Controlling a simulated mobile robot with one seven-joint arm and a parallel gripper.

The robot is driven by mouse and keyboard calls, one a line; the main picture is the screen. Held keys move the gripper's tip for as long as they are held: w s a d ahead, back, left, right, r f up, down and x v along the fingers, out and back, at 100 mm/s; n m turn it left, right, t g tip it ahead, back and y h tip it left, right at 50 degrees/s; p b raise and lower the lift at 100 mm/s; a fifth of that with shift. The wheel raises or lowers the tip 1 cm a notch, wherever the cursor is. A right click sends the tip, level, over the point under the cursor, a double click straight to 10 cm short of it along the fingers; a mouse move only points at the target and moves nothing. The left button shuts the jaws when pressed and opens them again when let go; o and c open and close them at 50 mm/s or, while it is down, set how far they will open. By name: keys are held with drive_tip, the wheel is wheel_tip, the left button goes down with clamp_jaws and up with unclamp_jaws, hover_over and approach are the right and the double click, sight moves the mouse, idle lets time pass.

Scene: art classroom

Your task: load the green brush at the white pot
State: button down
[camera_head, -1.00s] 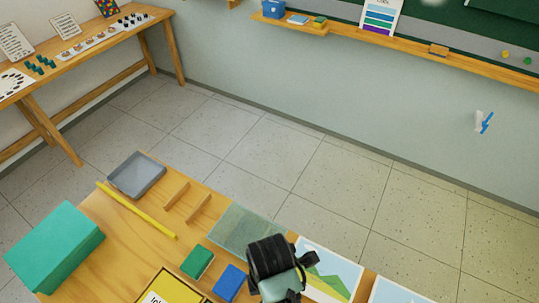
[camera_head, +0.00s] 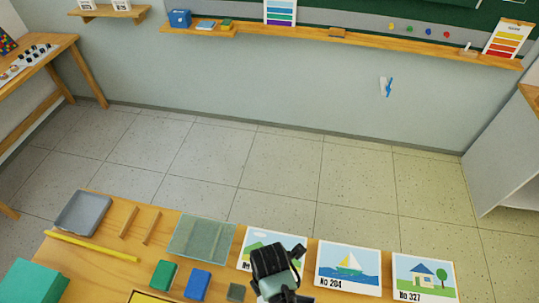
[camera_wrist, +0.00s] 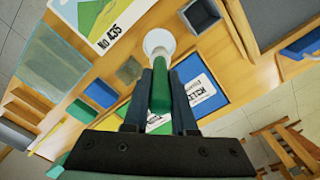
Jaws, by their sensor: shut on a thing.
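In the wrist view my gripper (camera_wrist: 160,76) is shut on the green brush (camera_wrist: 160,92), whose green handle lies between the two fingers. A round white pot (camera_wrist: 158,40) shows just beyond the brush's far end. The brush and pot overlap in this view, and I cannot tell whether the tip is inside the pot or above it. In the head view my gripper (camera_head: 280,285) is over the table near the front edge of the picture, and my arm end hides the brush and the pot there.
The wooden table holds picture cards, including the sailboat card (camera_head: 348,266), a glass plate (camera_head: 202,238), a grey tray (camera_head: 83,213), a yellow stick (camera_head: 92,245), a green block (camera_head: 163,275) and a blue block (camera_head: 197,284). A dark square cup (camera_wrist: 201,17) stands near the pot.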

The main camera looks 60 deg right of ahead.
drive_tip(key=shift+f+b, duration=3)
drive_tip(key=shift+f+b, duration=0.3)
drive_tip(key=shift+f, duration=0.2)
drive_tip(key=shift+f, duration=0.1)
wheel_tip(320, 180, up, 7)
drive_tip(key=p, duration=0.8)
idle(1.2)
